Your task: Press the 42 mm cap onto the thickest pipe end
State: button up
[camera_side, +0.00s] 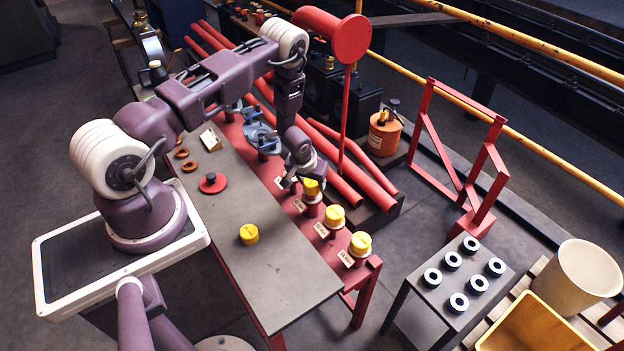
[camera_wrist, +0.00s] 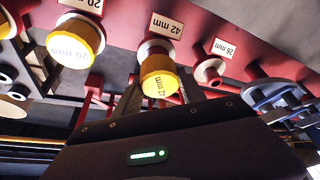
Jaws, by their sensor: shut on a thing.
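My gripper (camera_side: 303,181) is shut on a yellow cap (camera_side: 311,187) at a pipe end on the red rack. In the wrist view my gripper (camera_wrist: 159,88) has a finger on each side of this cap (camera_wrist: 160,77), whose print is only partly readable. The cap lines up with a pale-collared red pipe end (camera_wrist: 155,47) beside a placard reading 42 mm (camera_wrist: 166,26). It meets or nearly meets the collar; I cannot tell whether it is fully seated.
Two capped pipe ends (camera_side: 335,217) (camera_side: 360,244) stand nearer the rack's front end. A bare pipe end (camera_wrist: 208,70) is by the 26 mm placard (camera_wrist: 222,48). A loose yellow cap (camera_side: 249,234) and a red disc (camera_side: 212,183) lie on the grey bench (camera_side: 270,280).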

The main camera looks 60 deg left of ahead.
dwell(0.4)
jog(key=shift+f, duration=1.1)
jog(key=shift+f, duration=0.1)
jog(key=o, duration=1.4)
jog(key=shift+c, duration=0.4)
jog(key=shift+r, duration=3.55)
